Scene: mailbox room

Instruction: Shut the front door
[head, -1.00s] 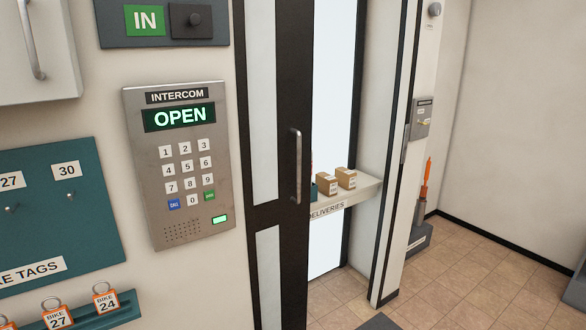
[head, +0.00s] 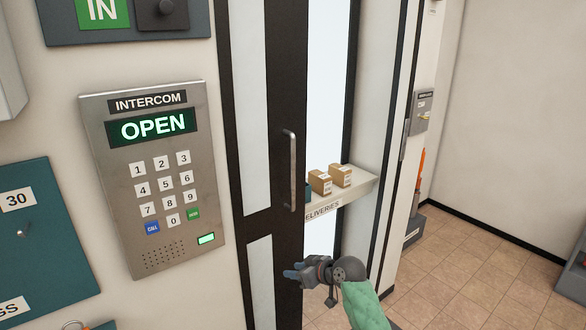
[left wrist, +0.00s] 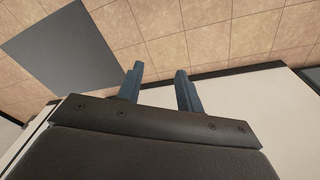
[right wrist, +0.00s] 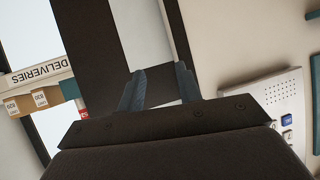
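The front door (head: 262,283) is a dark-framed door with pale glass panels and a vertical metal handle (head: 291,170). It stands partly open, with a bright gap to its right in the head view. My right gripper (head: 290,275) is in front of the door's dark edge, below the handle. In the right wrist view its two blue fingers (right wrist: 160,88) are apart with nothing between them, facing the door's frame and glass. My left gripper is outside the head view. In the left wrist view its fingers (left wrist: 157,85) are apart and empty, above the floor.
The intercom (head: 152,180) reading OPEN is on the wall left of the door. A deliveries shelf (head: 355,190) with small boxes (head: 320,182) shows beyond the gap. A dark mat (left wrist: 62,62) lies on the tiled floor, with open floor (head: 470,255) at right.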

